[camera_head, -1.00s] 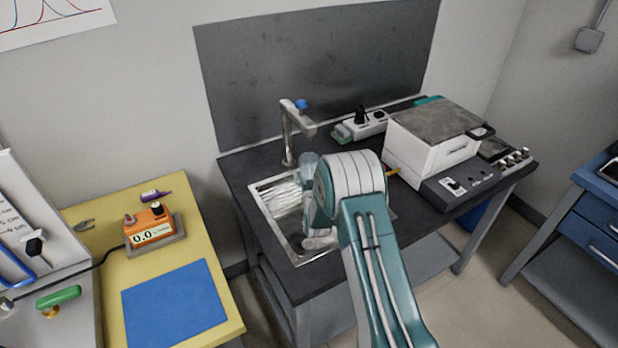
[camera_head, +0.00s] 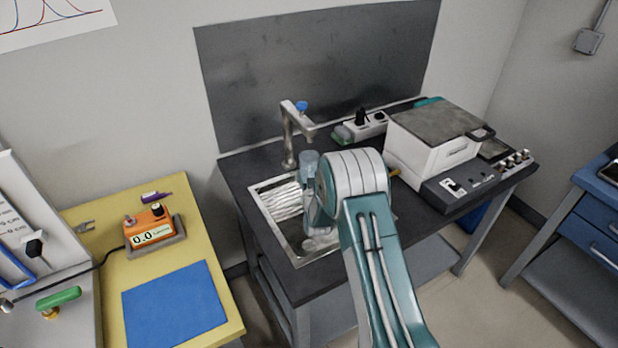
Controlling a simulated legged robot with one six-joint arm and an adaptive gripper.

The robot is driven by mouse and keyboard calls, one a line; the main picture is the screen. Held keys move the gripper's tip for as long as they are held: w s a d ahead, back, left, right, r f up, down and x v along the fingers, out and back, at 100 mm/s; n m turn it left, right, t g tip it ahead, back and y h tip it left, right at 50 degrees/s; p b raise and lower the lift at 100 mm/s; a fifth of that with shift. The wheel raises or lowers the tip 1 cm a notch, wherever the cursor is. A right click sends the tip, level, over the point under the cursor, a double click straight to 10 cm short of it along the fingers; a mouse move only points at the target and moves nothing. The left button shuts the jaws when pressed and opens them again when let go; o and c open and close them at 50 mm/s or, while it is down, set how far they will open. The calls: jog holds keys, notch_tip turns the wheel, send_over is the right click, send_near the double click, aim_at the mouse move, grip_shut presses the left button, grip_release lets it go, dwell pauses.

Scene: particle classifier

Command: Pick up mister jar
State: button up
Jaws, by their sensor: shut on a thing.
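My gripper (camera_head: 311,186) is over the sink, mostly hidden behind my own arm. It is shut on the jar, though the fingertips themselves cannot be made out.
The metal sink (camera_head: 275,232) is set in a dark bench, with the faucet (camera_head: 289,140) close behind the jar. A white boxy machine (camera_head: 425,150) and a power strip (camera_head: 360,126) stand to the right. A yellow table (camera_head: 180,200) with an orange meter (camera_head: 151,228) is at left.

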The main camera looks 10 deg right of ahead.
jog(key=s, duration=0.8)
jog(key=shift+r, duration=6.65)
jog(key=s+a+f, duration=0.6)
jog(key=a+f, duration=0.1)
jog(key=f, duration=0.1)
jog(key=shift+s+a, duration=0.35)
jog(key=shift+s, duration=0.05)
jog(key=shift+d+r+m, duration=0.1)
jog(key=shift+d+m, duration=0.05)
jog(key=shift+m, duration=0.15)
jog(key=shift+d+f+m+g+y+p, duration=0.2)
jog(key=shift+d+f+m, duration=0.3)
jog(key=shift+m, duration=0.8)
jog(key=shift+d+f+m+g+p, duration=0.15)
jog(key=shift+d+f+m+p, duration=0.35)
jog(key=shift+m, duration=0.8)
jog(key=shift+d+f+m+g+y+p, duration=0.15)
jog(key=shift+d+f+m, duration=0.35)
jog(key=shift+m, duration=0.8)
jog(key=shift+a+f, duration=0.15)
jog(key=shift+f, duration=0.05)
